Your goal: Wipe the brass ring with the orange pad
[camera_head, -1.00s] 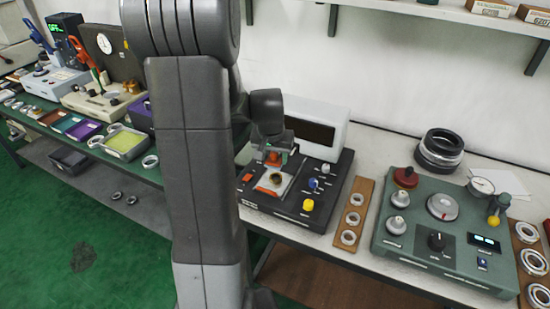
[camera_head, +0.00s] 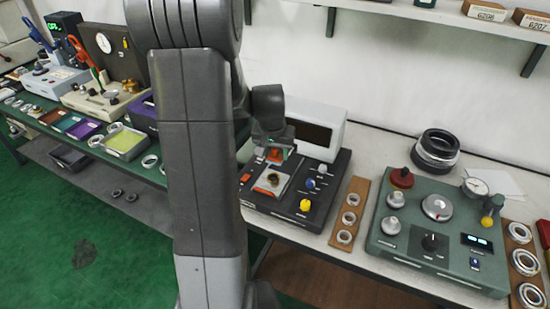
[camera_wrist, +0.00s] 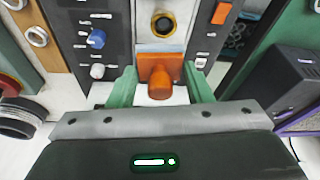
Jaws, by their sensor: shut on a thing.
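The orange pad (camera_wrist: 158,70), a block with a rounded knob, is held between the green fingers of my gripper (camera_wrist: 160,84). My gripper (camera_head: 275,146) is shut on it above the back part of the black console. The brass ring (camera_wrist: 163,25) lies flat on a pale plate just beyond the pad in the wrist view, with a dark centre. In the head view the ring (camera_head: 273,179) is small, in front of and below my gripper. Pad and ring look apart in the wrist view; the height of the pad above the plate is hard to tell.
The black console (camera_head: 325,185) carries blue, white and yellow knobs right of the plate and an orange switch (camera_wrist: 222,12) on the other side. A white box (camera_head: 318,125) stands behind. A wooden strip with rings (camera_head: 350,215) and a green console (camera_head: 425,250) lie to the right.

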